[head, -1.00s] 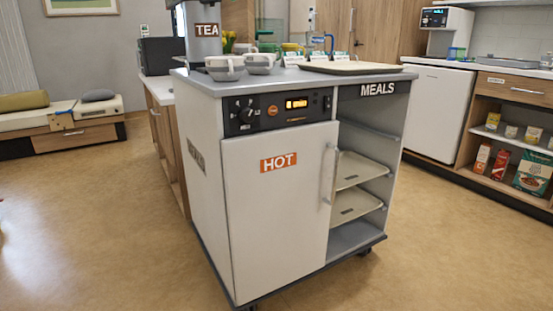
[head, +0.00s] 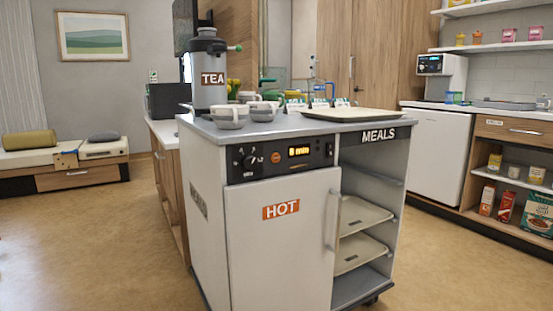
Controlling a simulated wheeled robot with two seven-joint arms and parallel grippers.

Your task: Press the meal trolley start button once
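The meal trolley (head: 205,215) stands in the middle of the head view, with a closed HOT door (head: 280,245) and an open MEALS bay (head: 372,165) on its right. Its dark control panel (head: 285,172) runs along the top of the front. The panel has a knob (head: 249,161), a round orange button (head: 276,157), a lit orange display (head: 299,151) and a small control at the right end (head: 328,149). The orange button's lettering is too small to read. Neither of my grippers is in view.
On the trolley top stand a TEA urn (head: 208,75), grey-white cups (head: 229,116), small cards and a cream tray (head: 352,115). Trays lie on shelves in the bay. A counter (head: 165,132) stands behind left. Floor in front and at left (head: 90,250) is clear.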

